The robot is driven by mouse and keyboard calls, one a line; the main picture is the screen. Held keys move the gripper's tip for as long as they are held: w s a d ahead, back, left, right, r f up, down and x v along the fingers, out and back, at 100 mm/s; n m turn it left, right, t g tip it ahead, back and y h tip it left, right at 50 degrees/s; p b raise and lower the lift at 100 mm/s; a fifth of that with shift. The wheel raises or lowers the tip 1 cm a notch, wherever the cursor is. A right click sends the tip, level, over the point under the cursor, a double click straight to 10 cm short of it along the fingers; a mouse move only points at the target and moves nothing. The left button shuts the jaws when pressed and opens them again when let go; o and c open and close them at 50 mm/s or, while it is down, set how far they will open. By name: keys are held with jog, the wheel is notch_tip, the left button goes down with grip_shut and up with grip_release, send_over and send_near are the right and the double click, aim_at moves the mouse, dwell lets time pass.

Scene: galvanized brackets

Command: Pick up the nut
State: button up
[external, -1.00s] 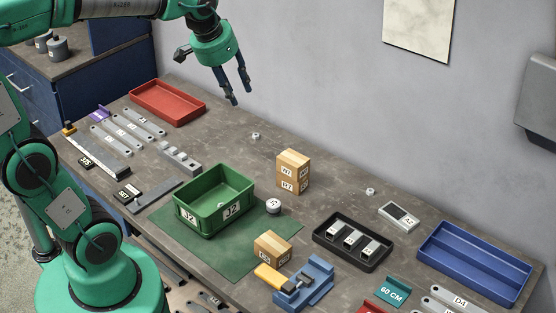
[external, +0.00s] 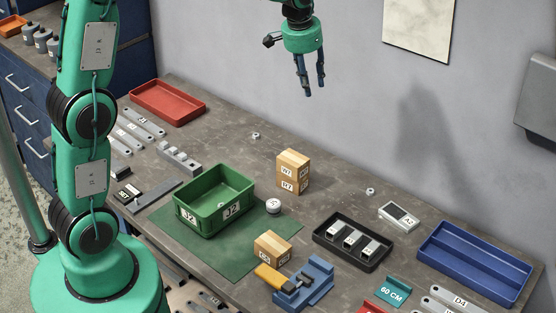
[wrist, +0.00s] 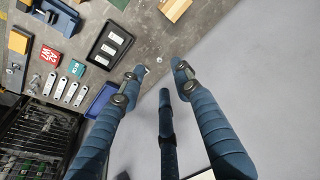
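Two small light-grey nuts lie on the workbench: one nut (external: 255,135) toward the back left, and another nut (external: 370,191) at the right, near the back edge beside the grey A2 box. A small nut (wrist: 159,60) also shows in the wrist view, between the fingertips in the picture but well beyond them. My gripper (external: 314,90) hangs high above the bench near the wall, fingers pointing down. Its dark blue fingers are spread, with nothing between them, and they fill much of the wrist view (wrist: 160,72). A fingertip there partly covers the A2 box.
Stacked cardboard boxes (external: 293,171) stand between the two nuts. A black tray (external: 322,236), the A2 box (external: 398,217) and a blue tray (external: 474,262) surround the right nut's front side. A green bin (external: 202,215) stands front left. The wall closes the back.

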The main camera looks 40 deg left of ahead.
jog(key=w+d+f+p, duration=0.1)
jog(key=w+d+f, duration=0.2)
jog(key=w+f, duration=0.3)
jog(key=w+d+f+g+p, duration=0.1)
jog(key=w+d+f, duration=0.3)
jog(key=f, duration=0.9)
jog(key=w+d+f+m+g+p, duration=0.1)
jog(key=w+d+f+p, duration=0.2)
jog(key=w+f, duration=0.6)
jog(key=shift+w+d+f, duration=0.4)
jog(key=shift+d+f, duration=0.35)
jog(key=shift+f, duration=0.1)
send_over(369, 189)
jog(key=shift+f, duration=4.2)
jog(key=shift+d+f+p, duration=0.1)
jog(key=shift+f+p, duration=0.35)
jog(key=shift+f, duration=2.15)
